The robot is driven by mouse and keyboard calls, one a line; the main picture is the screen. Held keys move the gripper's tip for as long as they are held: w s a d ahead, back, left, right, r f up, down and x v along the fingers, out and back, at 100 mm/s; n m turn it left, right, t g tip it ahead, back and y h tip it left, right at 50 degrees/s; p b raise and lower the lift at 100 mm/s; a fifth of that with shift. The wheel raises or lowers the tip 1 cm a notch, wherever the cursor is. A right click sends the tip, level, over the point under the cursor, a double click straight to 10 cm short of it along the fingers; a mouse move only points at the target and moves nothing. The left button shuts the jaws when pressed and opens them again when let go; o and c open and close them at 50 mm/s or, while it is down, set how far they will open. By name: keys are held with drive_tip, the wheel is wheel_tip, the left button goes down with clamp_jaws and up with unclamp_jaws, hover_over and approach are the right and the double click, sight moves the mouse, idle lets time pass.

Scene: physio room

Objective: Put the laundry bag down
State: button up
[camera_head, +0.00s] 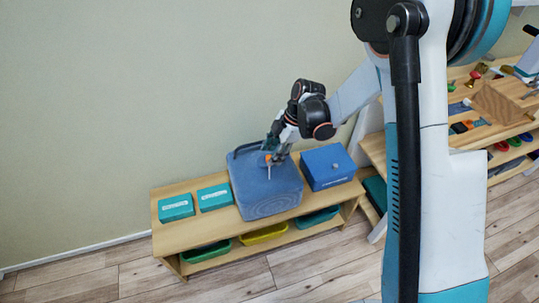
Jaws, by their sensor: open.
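A blue bag-like object with a dark handle, which looks like the laundry bag (262,194), rests upright on the wooden bench (225,225), between two teal boxes and a blue box. My gripper (271,160) is at the top of the bag, close to its upper surface and handle. The gripper is open. The fingertips are small in view, and I cannot tell whether they touch the bag.
Two teal boxes (176,207) stand left of the bag, and a blue lidded box (328,166) stands close on its right. Green and yellow trays (263,235) sit on the lower shelf. A shelf of small items (500,115) is at the right. The floor in front is clear.

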drive_tip(key=s+d+r+m+t+h+p, duration=0.1)
drive_tip(key=s+d+r+m, duration=0.2)
drive_tip(key=r, duration=0.5)
drive_tip(key=s+d+r+m+t+p, duration=0.1)
drive_tip(key=s+d+r+m, duration=0.25)
drive_tip(key=r, duration=0.45)
drive_tip(key=s+d+r+m+t+h+p, duration=0.1)
drive_tip(key=s+d+r+m, duration=0.25)
drive_tip(key=r, duration=0.45)
drive_tip(key=s+d+r+m+t+h, duration=0.1)
drive_tip(key=s+d+r+m+t, duration=0.1)
drive_tip(key=s+m, duration=0.3)
drive_tip(key=s+d+r+m+t+h, duration=0.1)
drive_tip(key=s+d+m, duration=0.3)
drive_tip(key=s, duration=0.5)
drive_tip(key=shift+r+m+t, duration=0.55)
drive_tip(key=shift+m+t, duration=0.05)
drive_tip(key=shift+m, duration=0.7)
